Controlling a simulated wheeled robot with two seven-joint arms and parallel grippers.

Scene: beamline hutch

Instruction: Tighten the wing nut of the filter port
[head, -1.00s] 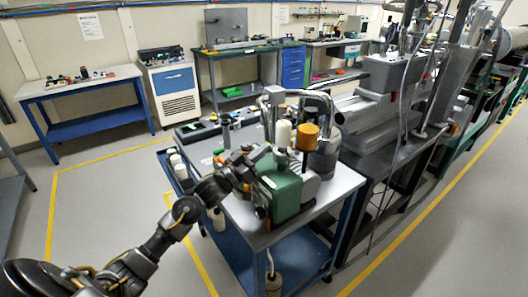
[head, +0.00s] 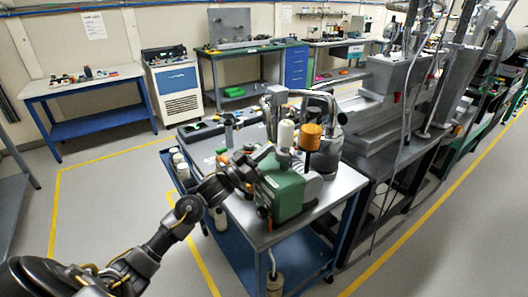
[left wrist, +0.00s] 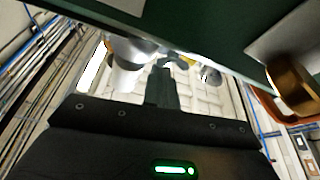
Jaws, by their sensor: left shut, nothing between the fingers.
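A green pump body (head: 282,193) stands on the cart, with a white cylinder (head: 285,134) and an amber cylinder (head: 311,135) rising above it. My left gripper (head: 262,154) is at the upper left side of the green body, close to it; I cannot tell whether it touches. In the left wrist view its dark fingers (left wrist: 165,78) are together with nothing between them. A dark green surface (left wrist: 215,25) and a copper-coloured round part (left wrist: 290,85) are close by there. I cannot pick out the wing nut in either view. My right gripper is out of view.
The grey-topped cart (head: 262,238) carries the pump and a metal vessel (head: 329,155) with bent pipes. White bottles (head: 180,165) stand along its left side. Heavy beamline equipment (head: 385,100) is close on the right. The floor to the left is clear.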

